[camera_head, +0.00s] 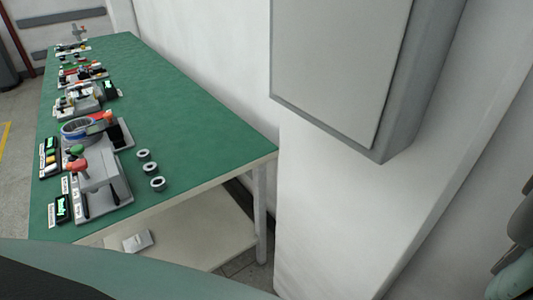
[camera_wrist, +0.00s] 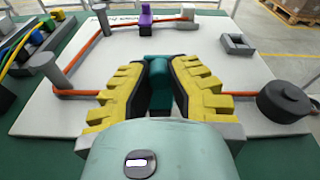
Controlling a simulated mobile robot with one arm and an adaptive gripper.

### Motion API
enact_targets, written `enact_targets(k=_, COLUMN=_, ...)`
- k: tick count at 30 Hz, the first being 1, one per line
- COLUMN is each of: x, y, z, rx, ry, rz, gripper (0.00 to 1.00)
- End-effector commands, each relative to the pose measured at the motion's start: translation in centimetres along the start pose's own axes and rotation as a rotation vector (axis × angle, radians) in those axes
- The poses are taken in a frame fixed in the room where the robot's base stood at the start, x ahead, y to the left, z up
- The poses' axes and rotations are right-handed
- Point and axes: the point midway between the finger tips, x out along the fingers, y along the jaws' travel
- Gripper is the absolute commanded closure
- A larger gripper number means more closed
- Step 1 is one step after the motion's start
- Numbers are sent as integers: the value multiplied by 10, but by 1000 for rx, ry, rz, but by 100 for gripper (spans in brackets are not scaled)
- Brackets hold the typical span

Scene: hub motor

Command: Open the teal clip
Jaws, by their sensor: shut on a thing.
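In the wrist view the teal clip (camera_wrist: 158,82) stands on a white board (camera_wrist: 88,78) near the middle of the picture. My gripper (camera_wrist: 163,64), with yellow ridged fingers, is shut on it from both sides. The clip's lower part is hidden by the fingers and wrist, and I cannot tell whether the clip is open or closed. An orange cable (camera_wrist: 75,93) runs along the board on both sides of the clip. In the head view I cannot see the clip or my gripper.
In the wrist view a purple clip (camera_wrist: 145,14) stands farther back on the cable. A dark round part (camera_wrist: 288,99) is at right, a grey post (camera_wrist: 48,70) at left. In the head view a long green bench (camera_head: 190,110) carries several motor fixtures; a grey wall box (camera_head: 340,70) stands out to its right.

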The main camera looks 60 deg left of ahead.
Motion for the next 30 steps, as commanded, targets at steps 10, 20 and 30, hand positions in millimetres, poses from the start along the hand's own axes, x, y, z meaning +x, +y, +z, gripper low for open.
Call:
enact_targets(k=10, x=-1, y=1, z=-3, rx=-3, ry=10, rz=6, gripper=56)
enact_targets(k=20, x=0, y=0, z=-2, rx=-1, ry=6, rz=1, gripper=47)
enact_targets(k=30, x=-11, y=1, z=-2, rx=0, ry=44, rz=8, gripper=47)
